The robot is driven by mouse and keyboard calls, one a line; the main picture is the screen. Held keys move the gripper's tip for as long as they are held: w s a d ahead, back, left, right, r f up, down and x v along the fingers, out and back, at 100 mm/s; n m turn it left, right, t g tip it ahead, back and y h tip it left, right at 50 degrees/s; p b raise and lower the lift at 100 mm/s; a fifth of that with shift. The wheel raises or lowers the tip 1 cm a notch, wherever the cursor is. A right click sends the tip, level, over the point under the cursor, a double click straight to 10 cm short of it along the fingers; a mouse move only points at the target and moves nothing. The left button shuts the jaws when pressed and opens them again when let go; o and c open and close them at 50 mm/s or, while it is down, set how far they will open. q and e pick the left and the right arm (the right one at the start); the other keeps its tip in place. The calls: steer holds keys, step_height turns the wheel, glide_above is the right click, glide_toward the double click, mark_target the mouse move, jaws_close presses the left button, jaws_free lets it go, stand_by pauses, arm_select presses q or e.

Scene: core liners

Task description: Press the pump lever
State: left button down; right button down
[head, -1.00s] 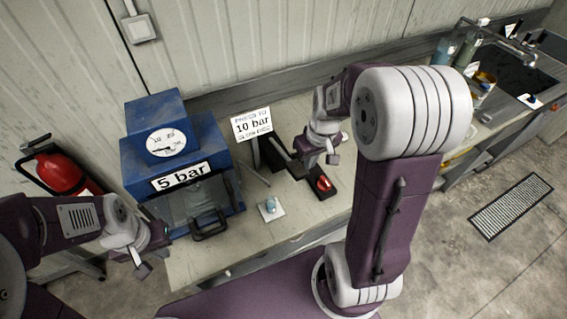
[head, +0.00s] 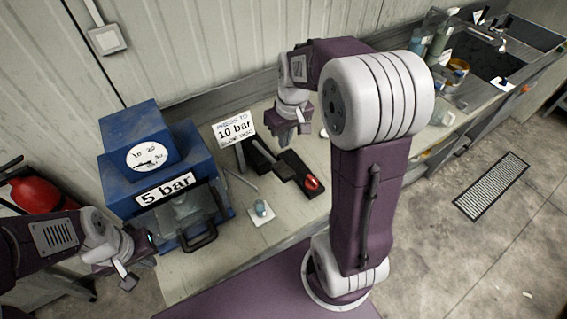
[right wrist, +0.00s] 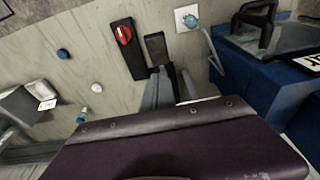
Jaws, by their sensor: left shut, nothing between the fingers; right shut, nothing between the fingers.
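The pump lever (head: 272,159) is a dark bar with a wide black end pad, beside a black base with a red knob (head: 311,183). The pad (right wrist: 156,46) and the knob (right wrist: 124,34) also show in the right wrist view. My right gripper (head: 292,136) is shut and empty, behind and above the lever in the head view, with no clear contact. Its purple body hides the near end of the lever in the right wrist view. My left gripper (head: 128,280) is shut and empty at the lower left, in front of the blue press.
The blue press (head: 150,150) carries a round gauge (head: 147,157) and a "5 bar" sign (head: 163,189). A small blue piece (head: 261,207) sits on a white pad. A sink (head: 484,57) is at the back right.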

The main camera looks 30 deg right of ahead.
glide_above(281, 169)
step_height(281, 169, down, 6)
steer(key=f, duration=0.1)
steer(key=f+p, duration=0.1)
steer(key=f, duration=0.3)
steer(key=shift+s+f+p, duration=0.1)
steer(key=shift+s+p, duration=0.2)
steer(key=shift+s, duration=0.05)
steer(key=shift+w+f, duration=0.1)
steer(key=shift+f, duration=0.45)
arm_select(q)
steer(key=shift+w+a+r, duration=0.1)
steer(key=shift+w+r, duration=0.35)
steer(key=shift+r, duration=0.3)
steer(key=shift+s, duration=0.1)
